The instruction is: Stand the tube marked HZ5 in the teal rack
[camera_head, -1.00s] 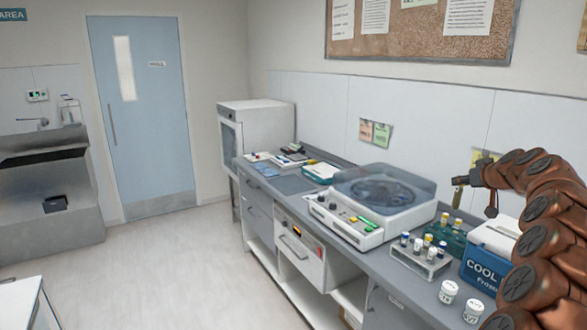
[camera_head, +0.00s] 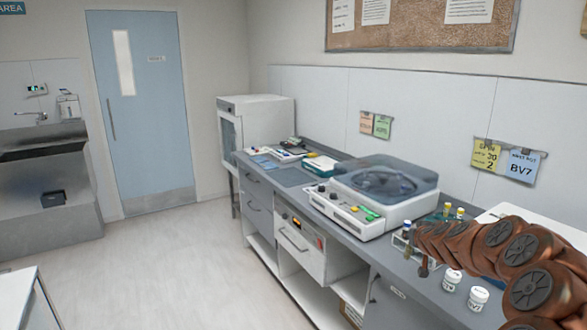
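My arm comes in from the right and reaches low over the counter. My gripper (camera_head: 415,250) is at its left end, down by the white tube rack (camera_head: 398,241). It is small and partly hidden, so I cannot tell whether it is open or holds a tube. Two yellow-capped tubes (camera_head: 460,212) show just behind the arm, where the teal rack stands. The teal rack itself is almost wholly covered by my arm. No tube marking is readable, so I cannot pick out HZ5.
A centrifuge (camera_head: 385,185) stands on the counter left of my gripper. Two white jars (camera_head: 478,298) stand near the front edge, below my arm. The cool box is mostly hidden behind my arm. Notes (camera_head: 523,166) hang on the wall. Trays lie at the counter's far end.

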